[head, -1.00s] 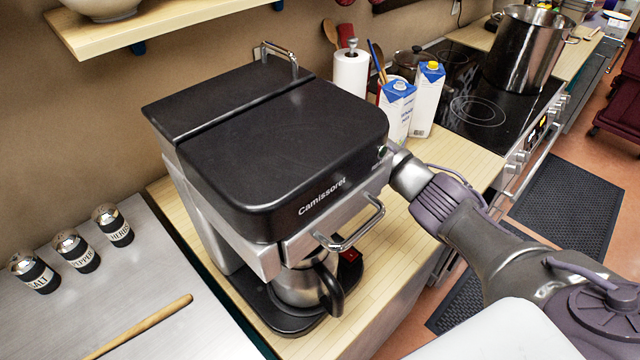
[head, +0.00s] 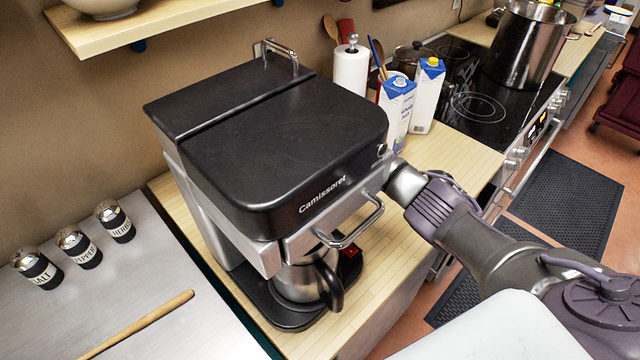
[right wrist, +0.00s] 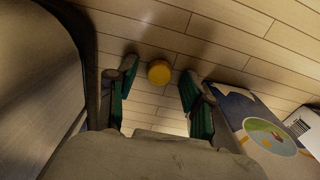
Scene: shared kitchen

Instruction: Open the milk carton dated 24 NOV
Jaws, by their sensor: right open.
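Two white-and-blue milk cartons stand on the wooden counter behind the coffee machine in the head view. The left carton (head: 396,108) has a pale round spot at its spout, with no yellow cap visible there. The right carton (head: 428,98) has a yellow cap. I cannot read a date on either. My right gripper's fingers are hidden behind the coffee machine in the head view. In the right wrist view my right gripper (right wrist: 160,100) is open. A round yellow cap-like thing (right wrist: 159,72) shows between its fingertips, against the wood. A blue-and-white carton (right wrist: 262,128) is beside the right finger. My left gripper is not seen.
The large coffee machine (head: 285,140) stands close to my right arm. A paper towel roll (head: 351,72), utensils and the stove (head: 480,100) with a big pot (head: 524,48) are behind.

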